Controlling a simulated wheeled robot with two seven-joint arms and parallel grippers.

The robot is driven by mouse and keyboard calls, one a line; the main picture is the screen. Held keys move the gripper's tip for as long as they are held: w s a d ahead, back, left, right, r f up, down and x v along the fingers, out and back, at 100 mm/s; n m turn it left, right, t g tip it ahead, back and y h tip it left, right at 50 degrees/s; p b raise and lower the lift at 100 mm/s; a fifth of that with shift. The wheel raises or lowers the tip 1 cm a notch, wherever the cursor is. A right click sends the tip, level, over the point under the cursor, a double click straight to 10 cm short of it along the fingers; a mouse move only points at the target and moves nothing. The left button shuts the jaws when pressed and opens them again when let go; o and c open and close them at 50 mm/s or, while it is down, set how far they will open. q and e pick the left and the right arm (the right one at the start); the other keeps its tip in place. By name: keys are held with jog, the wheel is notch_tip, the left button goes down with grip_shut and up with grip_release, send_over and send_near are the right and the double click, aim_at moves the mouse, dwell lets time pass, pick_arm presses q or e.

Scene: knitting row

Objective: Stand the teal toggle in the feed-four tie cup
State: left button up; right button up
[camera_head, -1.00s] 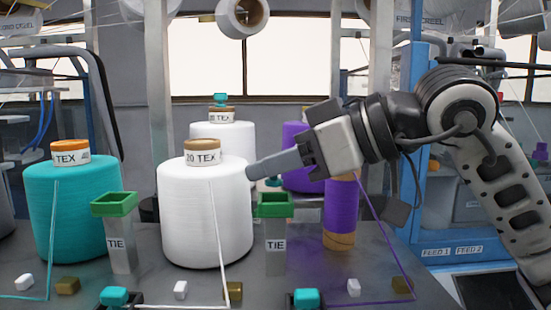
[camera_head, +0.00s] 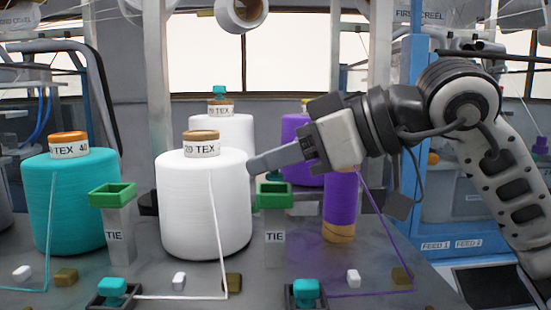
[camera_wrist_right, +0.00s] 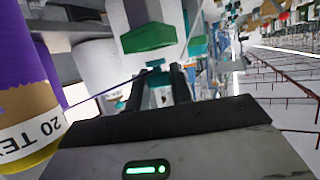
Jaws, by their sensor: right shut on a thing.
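My right gripper (camera_head: 252,165) comes in from the right, with its fingers pointing left at the right edge of the white cone, above the right tie cup. In the right wrist view its fingers (camera_wrist_right: 160,88) are shut on a small teal piece, the teal toggle (camera_wrist_right: 158,79), mostly hidden between them. The toggle is not clear in the head view. Two grey tie cups with green rims, labelled TIE, stand upright: the left one (camera_head: 112,195) and the right one (camera_head: 275,195). Which is feed four cannot be read. My left gripper is not in view.
A teal cone (camera_head: 68,210) and a white cone (camera_head: 203,215) flank the left cup. A slim purple cone (camera_head: 340,205) stands right of the right cup. Teal pieces (camera_head: 112,287) (camera_head: 306,288) sit in dark holders at the front, among small white and brown blocks and yarn lines.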

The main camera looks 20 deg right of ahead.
pick_arm(q)
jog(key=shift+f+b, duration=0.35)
jog(key=shift+b, duration=0.05)
pick_arm(e)
jog(key=shift+f, duration=0.4)
pick_arm(q)
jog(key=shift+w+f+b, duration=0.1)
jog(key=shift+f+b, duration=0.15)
jog(key=shift+b, duration=0.45)
pick_arm(e)
jog(key=shift+f, duration=0.75)
jog(key=o, duration=0.8)
jog(key=shift+o, duration=0.2)
pick_arm(q)
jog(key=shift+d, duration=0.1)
jog(key=b, duration=0.2)
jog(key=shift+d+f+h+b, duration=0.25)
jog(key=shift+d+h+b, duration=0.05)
jog(key=shift+b, duration=0.1)
pick_arm(e)
jog(key=v, duration=1.6)
jog(key=shift+r, duration=0.1)
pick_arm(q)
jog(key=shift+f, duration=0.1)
pick_arm(e)
jog(key=shift+a, duration=0.1)
